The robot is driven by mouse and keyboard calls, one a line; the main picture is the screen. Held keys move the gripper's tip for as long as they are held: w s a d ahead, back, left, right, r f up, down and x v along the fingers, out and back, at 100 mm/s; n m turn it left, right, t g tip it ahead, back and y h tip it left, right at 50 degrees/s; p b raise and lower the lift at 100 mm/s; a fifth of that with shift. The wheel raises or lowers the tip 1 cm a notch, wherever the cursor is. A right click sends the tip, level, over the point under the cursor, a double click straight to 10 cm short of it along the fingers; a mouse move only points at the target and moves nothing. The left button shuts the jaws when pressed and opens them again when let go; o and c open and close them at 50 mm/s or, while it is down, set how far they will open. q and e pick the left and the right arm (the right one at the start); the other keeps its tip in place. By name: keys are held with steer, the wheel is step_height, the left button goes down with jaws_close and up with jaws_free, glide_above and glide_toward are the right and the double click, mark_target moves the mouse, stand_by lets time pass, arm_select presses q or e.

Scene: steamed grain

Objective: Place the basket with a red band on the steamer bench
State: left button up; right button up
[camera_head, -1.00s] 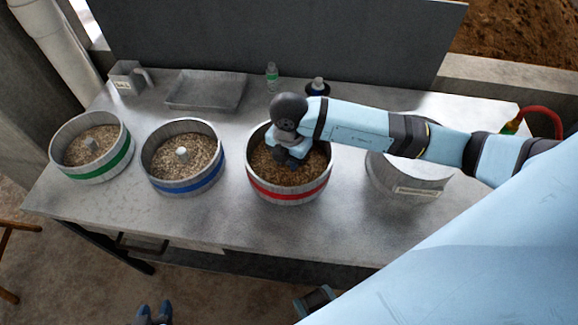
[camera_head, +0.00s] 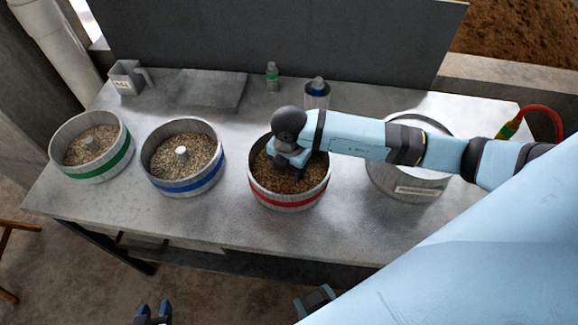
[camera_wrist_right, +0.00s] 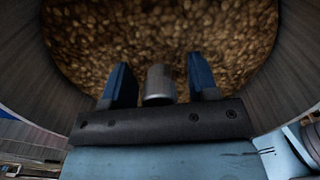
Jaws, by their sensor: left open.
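The basket with a red band (camera_head: 289,200) stands on the metal bench (camera_head: 235,225), filled with brown grain. My right gripper (camera_head: 288,163) reaches down inside it from above. In the right wrist view, its two blue fingers (camera_wrist_right: 160,84) stand on either side of a grey central knob (camera_wrist_right: 159,84), with gaps showing on both sides. Grain and the basket wall surround them. My left gripper (camera_head: 153,311) is at the bottom edge of the head view, in front of the bench, open and empty. Which part counts as the steamer bench is not clear.
A blue-banded basket (camera_head: 186,185) and a green-banded basket (camera_head: 98,172) stand left of the red one. A labelled round metal vessel (camera_head: 405,193) stands right, partly behind my right arm. A tray (camera_head: 210,90), metal jug (camera_head: 126,78) and bottles (camera_head: 272,76) are at the back.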

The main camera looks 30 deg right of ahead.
steer(key=shift+r, duration=0.15)
steer(key=shift+r, duration=0.25)
step_height(320, 180, up, 12)
steer(key=shift+f, duration=0.2)
stand_by(0.4)
